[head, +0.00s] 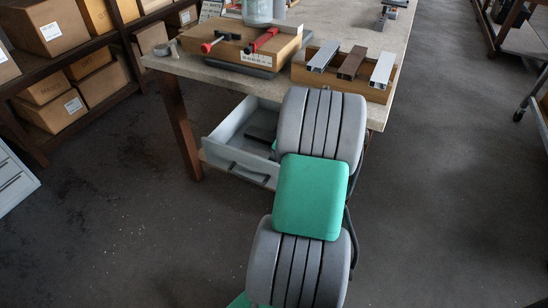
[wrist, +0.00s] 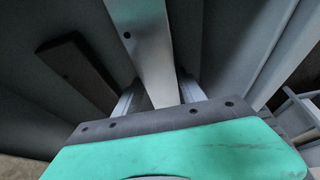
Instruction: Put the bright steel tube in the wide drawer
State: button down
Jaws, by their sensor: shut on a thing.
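My gripper (wrist: 160,92) shows in the wrist view with a finger on each side of a bright steel tube (wrist: 146,45), shut on it. The tube has small dark holes and runs away from the fingers, up the picture. The open grey drawer (head: 229,122) hangs under the bench in the head view. Its walls and floor seem to surround the tube in the wrist view; whether the tube touches the floor I cannot tell. A dark flat piece (wrist: 78,72) lies in the drawer, left of the tube. In the head view my arm hides my gripper and the held tube.
The workbench (head: 404,38) stands above the drawer. On it are a wooden block with several profiles (head: 352,66) and a board with red-handled tools (head: 263,41). Shelves of cardboard boxes (head: 45,25) stand at the left.

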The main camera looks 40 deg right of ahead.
jog(key=c, duration=0.7)
grip_release()
jog(key=shift+f, duration=0.1)
jog(key=shift+o, duration=0.2)
jog(key=shift+s+d+r, duration=0.1)
jog(key=shift+r, duration=0.35)
jog(key=p+v, duration=0.1)
jog(key=v, duration=1)
jog(key=w+a+r+m+g, duration=0.1)
jog(key=w+a, duration=0.1)
jog(key=a, duration=0.8)
jog(key=w+a+g, duration=0.1)
jog(key=w+a, duration=0.1)
jog(key=a, duration=0.8)
jog(key=s+a+f+m+h, duration=0.1)
jog(key=s+a+f+m, duration=0.1)
jog(key=s+a, duration=0.8)
jog(key=a+f, duration=0.1)
jog(key=a, duration=0.3)
jog(key=shift+m, duration=0.4)
